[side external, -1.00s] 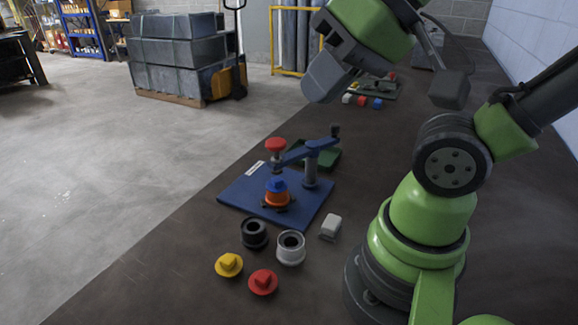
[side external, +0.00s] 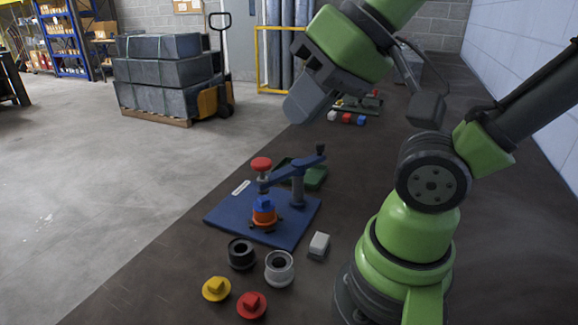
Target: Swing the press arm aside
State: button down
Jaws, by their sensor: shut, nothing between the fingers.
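The press stands on a blue base plate (side external: 226,216) on the dark bench.
A green tray (side external: 316,178) lies behind the post. Small coloured blocks (side external: 346,118) lie farther back.

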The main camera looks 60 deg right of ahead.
jog(key=c, duration=1.4)
grip_release()
jog(key=shift+w+d, duration=0.1)
jog(key=shift+w, duration=0.05)
jog(key=o, duration=0.5)
jog(key=shift+m+g+h, duration=0.7)
jog(key=shift+g+h, duration=0.2)
jog(key=w+d, duration=0.4)
jog(key=d, duration=0.1)
jog(key=shift+w+r, duration=0.35)
jog(key=shift+r, duration=0.05)
jog(key=m+g, duration=0.4)
jog(key=g, duration=0.1)
send_near(320, 143)
notch_tip(320, 143, down, 9)
jog(key=shift+w+f, duration=0.15)
jog(key=shift+f, duration=0.05)
